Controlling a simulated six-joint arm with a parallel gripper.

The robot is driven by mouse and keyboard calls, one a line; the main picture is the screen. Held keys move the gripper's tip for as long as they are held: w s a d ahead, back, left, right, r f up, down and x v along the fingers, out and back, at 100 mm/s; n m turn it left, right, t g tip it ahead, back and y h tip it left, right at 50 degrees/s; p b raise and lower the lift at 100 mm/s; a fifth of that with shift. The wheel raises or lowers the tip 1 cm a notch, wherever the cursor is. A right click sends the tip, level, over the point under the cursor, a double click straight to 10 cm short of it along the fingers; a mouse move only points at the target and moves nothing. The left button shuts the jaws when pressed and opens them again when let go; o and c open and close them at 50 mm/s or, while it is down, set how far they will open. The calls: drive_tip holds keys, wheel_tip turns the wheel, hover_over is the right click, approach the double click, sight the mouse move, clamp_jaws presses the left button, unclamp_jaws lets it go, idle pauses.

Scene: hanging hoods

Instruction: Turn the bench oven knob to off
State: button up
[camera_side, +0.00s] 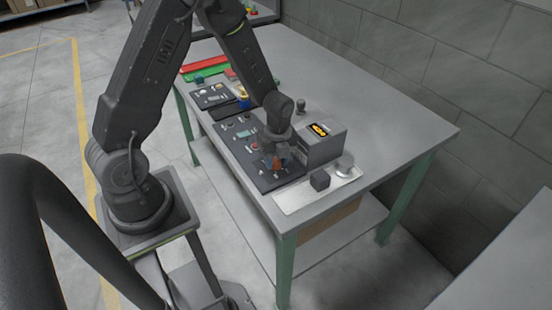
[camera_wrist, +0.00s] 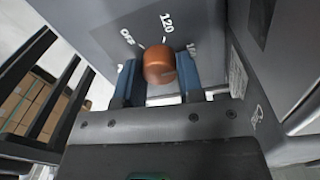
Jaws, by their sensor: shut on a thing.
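The orange-brown knob (camera_wrist: 158,66) sits on the front face of the grey bench oven (camera_wrist: 110,22), between the two blue fingers of my gripper (camera_wrist: 159,78). My gripper is shut on the knob. In the wrist view, OFF is printed to the upper left of the knob and 120 above it; a third mark at right is partly hidden by a finger. I cannot tell which mark the knob points to. In the side view, the oven (camera_side: 324,152) is a grey box with a lit orange display, and my gripper (camera_side: 276,160) is at its left face.
A dark control panel (camera_side: 238,150) with buttons and dials lies in front of the oven on the grey table (camera_side: 405,125). A dark cube (camera_side: 319,180) and a round metal piece (camera_side: 345,163) rest on a pale plate (camera_side: 295,197). Red and green bars lie at the far left; the table's right is clear.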

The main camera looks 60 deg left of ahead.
drive_tip(key=shift+n, duration=0.4)
drive_tip(key=n, duration=0.6)
drive_tip(key=shift+n, duration=0.3)
drive_tip(key=n, duration=0.3)
drive_tip(key=shift+n+h, duration=0.3)
drive_tip(key=n, duration=0.3)
drive_tip(key=shift+n, duration=0.3)
drive_tip(key=n, duration=0.4)
drive_tip(key=shift+a+t, duration=0.1)
drive_tip(key=shift+t, duration=0.2)
drive_tip(key=n, duration=0.5)
drive_tip(key=shift+n, duration=0.3)
drive_tip(key=o, duration=0.9)
